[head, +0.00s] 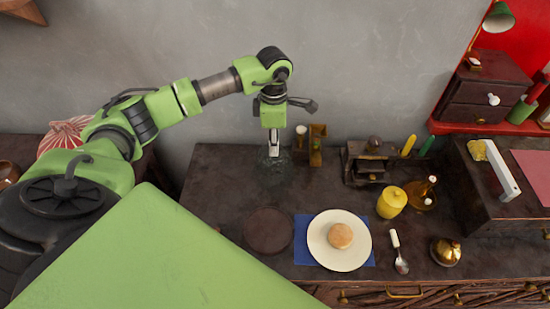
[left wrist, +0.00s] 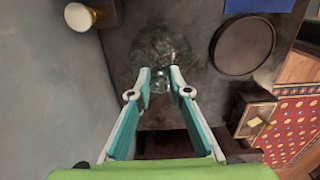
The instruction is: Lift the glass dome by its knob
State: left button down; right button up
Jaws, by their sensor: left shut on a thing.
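The clear glass dome (head: 276,174) is near the wall at the left of the dark counter, and hard to make out against it. In the left wrist view the dome (left wrist: 160,45) shows as a faint round glass shape just beyond my fingertips. My left gripper (head: 273,152) points straight down over the dome. In the left wrist view my left gripper (left wrist: 160,80) has its fingertips on either side of the small glass knob (left wrist: 159,80), shut on it. I cannot tell whether the dome's rim touches the counter. My right gripper is not in view.
A round dark board (head: 268,231) lies in front of the dome. A white plate with a bun (head: 340,236) sits on a blue mat right of it. A small wooden holder (head: 317,145) stands close to the right of my gripper. The wall (head: 350,70) is close behind.

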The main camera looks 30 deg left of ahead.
pick_arm(q)
jog(key=shift+r+p, duration=1.5)
jog(key=shift+r, duration=1.05)
jog(key=shift+r+p, duration=0.95)
jog(key=shift+r, duration=0.75)
